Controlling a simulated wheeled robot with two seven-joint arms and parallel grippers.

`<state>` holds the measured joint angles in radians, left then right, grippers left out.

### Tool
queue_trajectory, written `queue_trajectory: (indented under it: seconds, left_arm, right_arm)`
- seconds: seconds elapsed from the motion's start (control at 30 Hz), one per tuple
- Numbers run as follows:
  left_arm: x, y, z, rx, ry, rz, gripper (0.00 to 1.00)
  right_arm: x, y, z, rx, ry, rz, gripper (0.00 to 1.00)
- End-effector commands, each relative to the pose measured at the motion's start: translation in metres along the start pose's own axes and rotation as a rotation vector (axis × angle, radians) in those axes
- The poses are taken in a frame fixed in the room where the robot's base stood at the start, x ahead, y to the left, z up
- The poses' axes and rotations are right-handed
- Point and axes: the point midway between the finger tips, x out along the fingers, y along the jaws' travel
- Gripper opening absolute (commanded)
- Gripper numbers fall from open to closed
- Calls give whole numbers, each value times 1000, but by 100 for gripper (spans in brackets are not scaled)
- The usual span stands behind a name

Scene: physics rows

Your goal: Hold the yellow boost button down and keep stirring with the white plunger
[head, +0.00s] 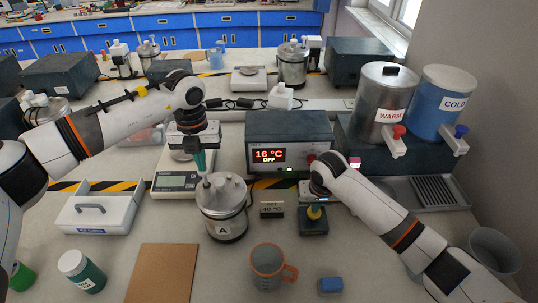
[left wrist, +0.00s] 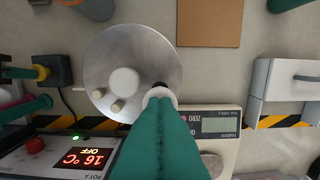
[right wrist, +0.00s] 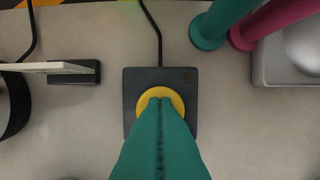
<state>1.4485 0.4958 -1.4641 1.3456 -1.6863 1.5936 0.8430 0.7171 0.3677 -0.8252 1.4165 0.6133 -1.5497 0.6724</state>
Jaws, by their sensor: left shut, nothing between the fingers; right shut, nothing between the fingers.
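The metal pot marked A (head: 222,222) stands on the bench with its lid on. In the left wrist view a small white round cap, which looks like the white plunger (left wrist: 151,97), sits near the lid's edge. My left gripper (head: 203,172) is shut and empty, its teal fingertips (left wrist: 160,92) over that cap, seemingly touching. The yellow boost button (right wrist: 178,97) sits on a dark square base (right wrist: 136,92). My right gripper (head: 315,204) is shut and empty, its teal fingertips (right wrist: 160,92) over the button, which they partly hide. How far the button is pressed I cannot tell.
The control box (head: 289,133) reads 16 °C, OFF. A small temperature sign (head: 271,210) stands between pot and button. A grey mug (head: 267,268) and blue block (head: 330,285) are in front. A scale (head: 172,181) is left; warm (head: 382,105) and cold (head: 442,105) tanks are right.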

Motion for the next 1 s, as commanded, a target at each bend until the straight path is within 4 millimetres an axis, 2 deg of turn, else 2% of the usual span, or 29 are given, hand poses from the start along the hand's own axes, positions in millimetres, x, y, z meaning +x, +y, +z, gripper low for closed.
queue_trajectory:
  seconds: [0.27, 1.0]
  left_arm:
    - [2, 0, 0, 0, -1, 0, 0]
    - [39, 0, 0, 0, -1, 0, 0]
  right_arm:
    - [6, 0, -2, -1, 2, -1, 0]
    - [7, 0, -3, -1, 4, -2, 0]
